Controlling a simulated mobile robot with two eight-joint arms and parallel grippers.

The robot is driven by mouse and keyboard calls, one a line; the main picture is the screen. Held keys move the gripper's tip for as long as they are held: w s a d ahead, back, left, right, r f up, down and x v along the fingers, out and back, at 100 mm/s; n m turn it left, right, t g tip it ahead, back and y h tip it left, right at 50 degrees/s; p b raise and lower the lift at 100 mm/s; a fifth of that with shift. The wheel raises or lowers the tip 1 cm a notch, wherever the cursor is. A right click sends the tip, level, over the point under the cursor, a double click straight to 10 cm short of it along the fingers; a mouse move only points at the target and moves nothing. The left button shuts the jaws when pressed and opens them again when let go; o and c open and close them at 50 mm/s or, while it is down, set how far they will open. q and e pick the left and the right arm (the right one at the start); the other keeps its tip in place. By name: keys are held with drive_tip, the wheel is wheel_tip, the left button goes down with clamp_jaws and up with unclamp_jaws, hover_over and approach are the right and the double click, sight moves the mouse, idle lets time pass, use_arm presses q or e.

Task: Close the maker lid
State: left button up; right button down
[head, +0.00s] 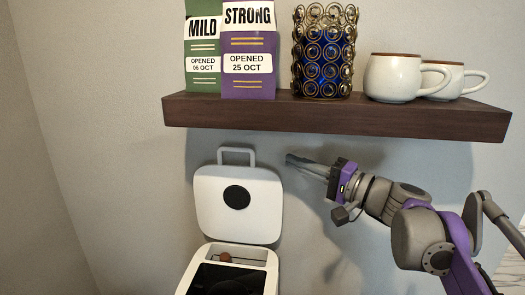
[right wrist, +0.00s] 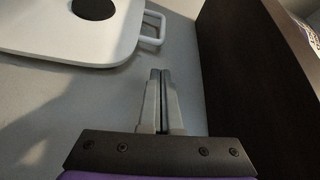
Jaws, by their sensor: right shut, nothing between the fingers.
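The white maker (head: 227,253) stands low in the head view, its top open onto a dark inside. Its lid (head: 257,207) stands up, with a round black disc (head: 236,197) on its inner face and a grey handle loop (head: 236,150) on its top edge. My right gripper (head: 289,158) is shut and empty, to the right of the handle and just below the shelf. In the right wrist view, the shut fingers (right wrist: 161,75) are apart from the lid (right wrist: 118,40) and its handle (right wrist: 155,28). My left gripper is not in view.
A dark wooden shelf (head: 335,113) runs above the maker and close over my right gripper. It carries a green bag (head: 202,85), a purple bag (head: 248,88), a blue and gold holder (head: 323,55) and two white cups (head: 390,80). The wall below the shelf is bare.

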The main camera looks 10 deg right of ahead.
drive_tip(key=p+x, duration=0.1)
drive_tip(key=x, duration=0.8)
drive_tip(key=shift+a, duration=0.1)
drive_tip(key=shift+s, duration=0.1)
